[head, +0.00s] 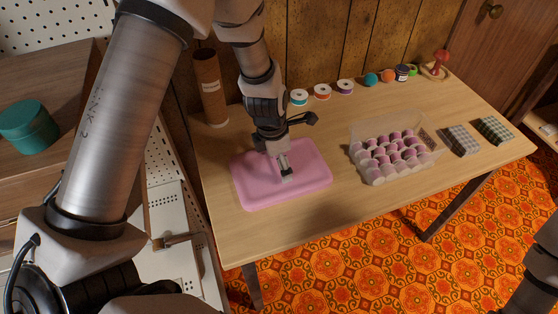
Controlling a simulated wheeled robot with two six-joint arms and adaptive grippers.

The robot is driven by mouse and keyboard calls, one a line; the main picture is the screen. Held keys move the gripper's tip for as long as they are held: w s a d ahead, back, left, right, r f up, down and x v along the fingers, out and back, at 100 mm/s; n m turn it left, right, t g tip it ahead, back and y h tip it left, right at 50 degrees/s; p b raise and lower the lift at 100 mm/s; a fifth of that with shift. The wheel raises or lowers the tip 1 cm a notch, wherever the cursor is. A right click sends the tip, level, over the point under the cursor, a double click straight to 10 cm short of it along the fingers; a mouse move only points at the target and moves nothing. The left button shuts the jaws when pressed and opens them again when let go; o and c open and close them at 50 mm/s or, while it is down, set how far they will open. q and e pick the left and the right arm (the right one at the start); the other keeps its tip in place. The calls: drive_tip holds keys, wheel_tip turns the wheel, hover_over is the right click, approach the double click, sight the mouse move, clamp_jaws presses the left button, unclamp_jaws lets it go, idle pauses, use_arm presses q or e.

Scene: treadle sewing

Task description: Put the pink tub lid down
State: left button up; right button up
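The pink tub lid (309,176) is a rounded rectangle at the left part of the wooden table. It looks level and lies on or very close to the tabletop; I cannot tell whether there is a gap under it. My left gripper (286,170) points down at the lid's middle, its fingertips at the lid's top. The fingers hide what is between them, so their grip on the lid is unclear. My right arm shows only at the lower right edge, and its gripper is out of view. The clear tub (428,150) stands right of the lid, uncovered, with several pink-and-white spools inside.
A brown cardboard tube (209,88) stands at the table's back left. Two folded checked cloths (461,140) lie at right. The table (275,226) is bare in front.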

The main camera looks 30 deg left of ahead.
sight(274, 170)
use_arm(q)
drive_tip(key=shift+a, duration=0.1)
drive_tip(key=shift+r, duration=0.1)
wheel_tip(274, 170, up, 12)
drive_tip(key=s+p, duration=0.1)
drive_tip(key=p, duration=0.1)
drive_tip(key=shift+a, duration=0.4)
